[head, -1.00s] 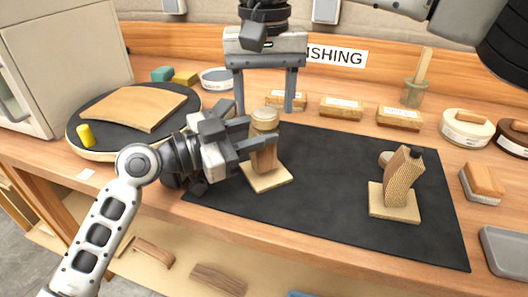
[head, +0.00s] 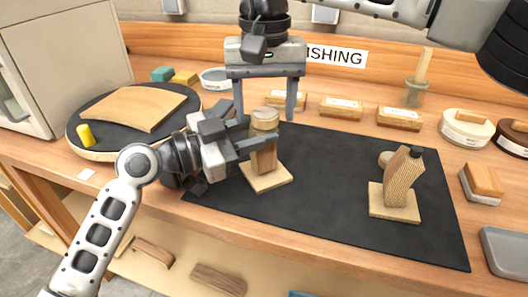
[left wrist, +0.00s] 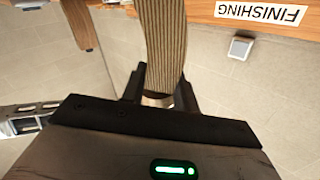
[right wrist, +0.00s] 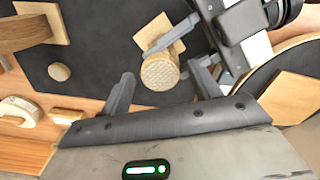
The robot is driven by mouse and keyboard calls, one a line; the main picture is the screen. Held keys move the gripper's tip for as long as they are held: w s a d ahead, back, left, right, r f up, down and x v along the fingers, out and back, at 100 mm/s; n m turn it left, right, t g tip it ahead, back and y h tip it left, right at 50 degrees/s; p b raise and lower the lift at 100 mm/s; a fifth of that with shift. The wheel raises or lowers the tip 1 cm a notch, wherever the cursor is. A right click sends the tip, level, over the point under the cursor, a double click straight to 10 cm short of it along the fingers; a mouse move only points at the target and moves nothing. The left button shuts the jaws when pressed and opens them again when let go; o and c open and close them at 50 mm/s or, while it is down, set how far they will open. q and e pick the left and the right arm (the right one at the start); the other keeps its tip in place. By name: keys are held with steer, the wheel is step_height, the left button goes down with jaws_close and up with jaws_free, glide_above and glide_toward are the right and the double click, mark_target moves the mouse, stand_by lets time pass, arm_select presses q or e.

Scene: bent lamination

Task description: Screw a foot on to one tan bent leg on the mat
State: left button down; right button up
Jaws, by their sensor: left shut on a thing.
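One tan bent leg (head: 264,160) stands upright on its square base on the black mat (head: 325,205). My left gripper (head: 260,141) is shut on it from the left; its striped side fills the left wrist view (left wrist: 163,45). A round foot (head: 264,117) sits on top of this leg and shows as a ribbed disc in the right wrist view (right wrist: 160,74). How far it is threaded cannot be seen. My right gripper (head: 265,112) points down over it, open, with one finger on each side and gaps between. A second bent leg (head: 403,175) stands at the mat's right.
A loose round foot (head: 385,159) lies behind the second leg. A round stand (head: 88,150) holding a curved board is at left. Labelled blocks (head: 341,107), a brush jar (head: 413,93) and tins (head: 466,128) line the back. The middle of the mat is clear.

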arm_select(q)
steer(key=shift+f, duration=0.15)
arm_select(e)
steer(key=shift+r, duration=2.3)
steer(key=o, duration=0.6)
steer(key=shift+c, duration=0.2)
step_height(320, 180, up, 12)
arm_select(q)
steer(key=c, duration=1)
jaws_free()
